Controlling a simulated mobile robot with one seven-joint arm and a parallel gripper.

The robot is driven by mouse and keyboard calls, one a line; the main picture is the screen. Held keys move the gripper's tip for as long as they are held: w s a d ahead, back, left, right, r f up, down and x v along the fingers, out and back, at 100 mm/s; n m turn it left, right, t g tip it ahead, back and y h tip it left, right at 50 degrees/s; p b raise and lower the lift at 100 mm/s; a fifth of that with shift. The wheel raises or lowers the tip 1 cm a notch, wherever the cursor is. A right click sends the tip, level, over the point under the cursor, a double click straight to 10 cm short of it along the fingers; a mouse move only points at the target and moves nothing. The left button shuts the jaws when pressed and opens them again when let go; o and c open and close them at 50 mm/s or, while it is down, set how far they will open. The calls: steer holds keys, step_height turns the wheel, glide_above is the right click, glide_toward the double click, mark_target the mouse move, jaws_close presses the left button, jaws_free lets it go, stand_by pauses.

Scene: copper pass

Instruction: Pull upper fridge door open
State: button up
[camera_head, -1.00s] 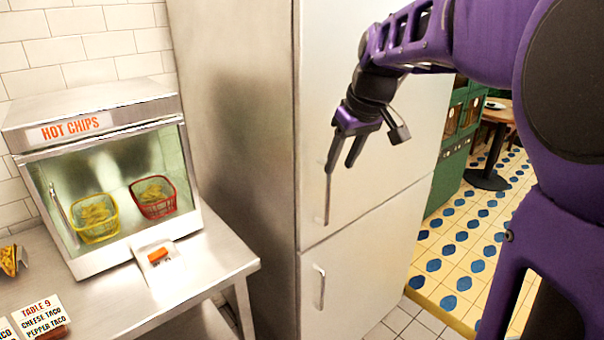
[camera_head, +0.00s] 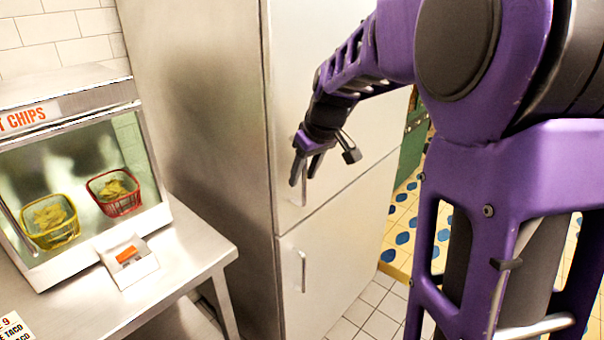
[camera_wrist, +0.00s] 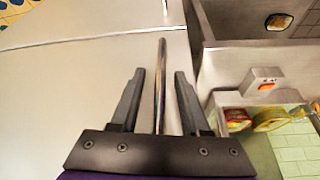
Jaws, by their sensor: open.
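The fridge is tall and pale, with an upper door (camera_head: 320,60) and a lower door (camera_head: 335,245) split by a seam. The upper door is shut. Its vertical bar handle (camera_head: 304,188) is partly hidden behind my gripper (camera_head: 305,166) in the head view. In the wrist view the handle (camera_wrist: 160,75) runs between the two open fingers of my gripper (camera_wrist: 158,75), with a gap on each side. The fingers are not closed on it. The lower door has its own handle (camera_head: 301,272).
A steel counter (camera_head: 195,250) with a hot chips cabinet (camera_head: 70,120) stands left of the fridge. Inside are a yellow basket (camera_head: 50,222) and a red basket (camera_head: 115,192). White floor tiles (camera_head: 375,305) lie in front of the fridge.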

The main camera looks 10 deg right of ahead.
jaws_close()
stand_by(1.4)
